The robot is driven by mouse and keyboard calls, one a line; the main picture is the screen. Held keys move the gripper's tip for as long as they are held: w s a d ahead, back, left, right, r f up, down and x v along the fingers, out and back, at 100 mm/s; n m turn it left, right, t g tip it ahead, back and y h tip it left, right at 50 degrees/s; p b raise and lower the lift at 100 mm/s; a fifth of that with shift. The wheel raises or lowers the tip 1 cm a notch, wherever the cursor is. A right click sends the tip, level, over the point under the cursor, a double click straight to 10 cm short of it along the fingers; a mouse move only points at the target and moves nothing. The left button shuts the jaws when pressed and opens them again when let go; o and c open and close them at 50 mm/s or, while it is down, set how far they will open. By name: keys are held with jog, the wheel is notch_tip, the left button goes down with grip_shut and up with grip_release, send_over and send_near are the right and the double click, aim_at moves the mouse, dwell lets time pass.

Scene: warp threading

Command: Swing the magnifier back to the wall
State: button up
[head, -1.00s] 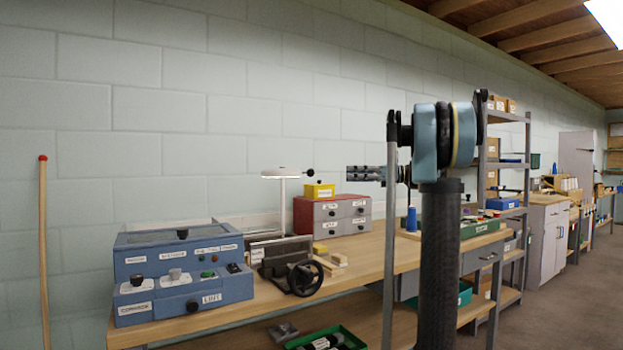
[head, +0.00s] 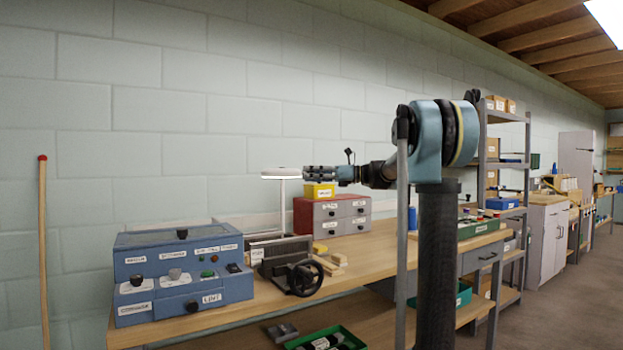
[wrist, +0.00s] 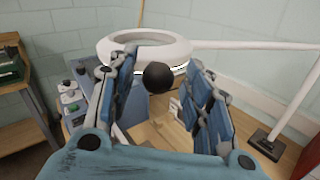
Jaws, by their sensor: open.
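The magnifier is a white ring (wrist: 120,42) on a white arm (wrist: 250,46), with a black ball knob (wrist: 158,77) on its near side. In the head view its white head (head: 281,172) stands above the bench, and the knob is hidden by my gripper (head: 312,172). In the wrist view my gripper (wrist: 160,82) is open, its two blue fingers on either side of the knob. The knob appears between the fingertips; I cannot tell whether either finger touches it. The magnifier's dark foot (wrist: 268,143) rests on the bench at right.
A blue control box (head: 180,275) stands on the wooden bench (head: 365,253) below the magnifier. The pale block wall (head: 180,100) runs behind.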

jog(key=shift+a, duration=0.25)
grip_shut()
